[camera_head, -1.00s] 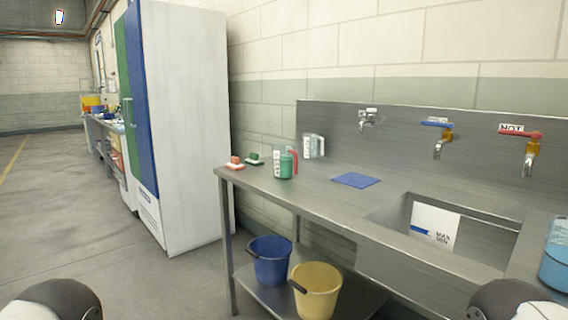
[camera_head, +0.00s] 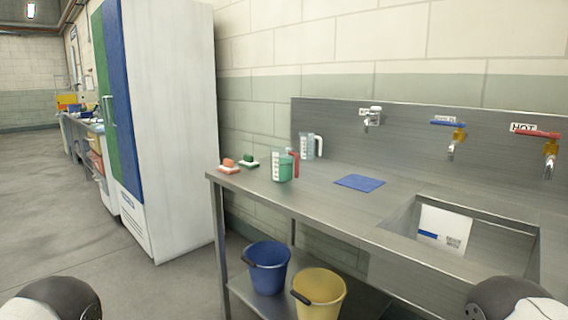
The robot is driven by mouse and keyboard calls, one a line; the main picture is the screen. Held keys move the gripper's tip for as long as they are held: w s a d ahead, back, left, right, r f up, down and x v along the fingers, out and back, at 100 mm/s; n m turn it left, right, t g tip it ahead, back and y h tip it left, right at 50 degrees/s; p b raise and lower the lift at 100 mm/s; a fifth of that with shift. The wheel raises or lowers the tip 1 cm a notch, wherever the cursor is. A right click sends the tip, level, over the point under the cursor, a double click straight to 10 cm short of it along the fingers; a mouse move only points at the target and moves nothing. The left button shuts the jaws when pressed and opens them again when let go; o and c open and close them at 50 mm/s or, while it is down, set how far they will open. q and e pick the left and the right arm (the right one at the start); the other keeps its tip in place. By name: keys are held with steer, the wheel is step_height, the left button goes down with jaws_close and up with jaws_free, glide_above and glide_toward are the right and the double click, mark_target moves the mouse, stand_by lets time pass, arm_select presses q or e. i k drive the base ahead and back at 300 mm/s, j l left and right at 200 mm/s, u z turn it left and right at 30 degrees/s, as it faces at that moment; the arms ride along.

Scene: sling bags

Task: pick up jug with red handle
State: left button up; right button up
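The jug with the red handle (camera_head: 282,166) stands upright on the left part of the steel sink counter. It is clear with green contents or a green lower part, and its red handle points right. A second clear jug with a white handle (camera_head: 307,146) stands just behind it, to the right. Rounded dark and white parts of my arms show at the bottom left and bottom right corners. Neither of my grippers is in view.
A sink basin with a white sign (camera_head: 442,228) is at right. Blue (camera_head: 267,268) and yellow (camera_head: 318,293) buckets sit on the lower shelf. A tall cabinet (camera_head: 170,130) stands left.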

mark_target(282, 156)
steer(key=i+j+z, duration=0.2)
steer(key=i+j, duration=0.2)
steer(key=j, duration=0.25)
steer(key=i+j+z, duration=0.1)
steer(key=j, duration=0.25)
steer(key=i+j+z, duration=0.1)
steer(key=i+j, duration=0.15)
steer(key=i+j+z, duration=0.1)
steer(key=j, duration=0.35)
steer(key=i+j+z, duration=0.1)
steer(key=i+j, duration=0.15)
steer(key=j, duration=0.15)
steer(key=i+j+z, duration=0.1)
steer(key=j, duration=0.3)
steer(key=i+j, duration=0.15)
steer(key=j, duration=0.25)
steer(key=l+z, duration=0.05)
